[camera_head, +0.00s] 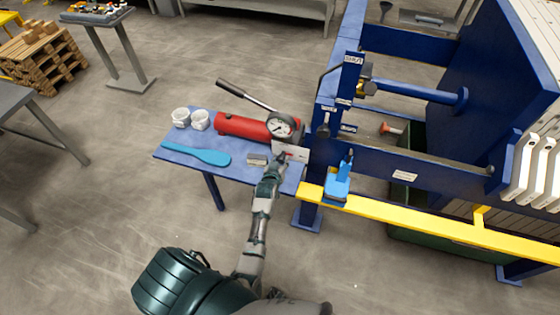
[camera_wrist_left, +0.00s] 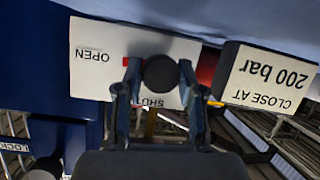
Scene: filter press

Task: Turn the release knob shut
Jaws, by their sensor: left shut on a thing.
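The release knob (camera_wrist_left: 161,74) is a round black knob in front of a white plate (camera_wrist_left: 95,58) marked OPEN and SHUT, which reads upside down in the left wrist view. My left gripper (camera_wrist_left: 160,88) has its fingers on either side of the knob and is shut on it. A small red mark shows beside the left-hand finger. In the head view, my left gripper (camera_head: 284,160) is at the white plate (camera_head: 292,150), below the pressure gauge (camera_head: 280,126) of the red hand pump (camera_head: 240,127); the knob is too small to make out there. My right gripper is not in view.
The pump sits on a blue bench (camera_head: 190,148) with two white cups (camera_head: 190,119) and a light blue spatula (camera_head: 197,153). A "CLOSE AT 200 bar" sign (camera_wrist_left: 268,78) is close beside the gripper. The blue press frame and yellow rail (camera_head: 420,225) stand to the right.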

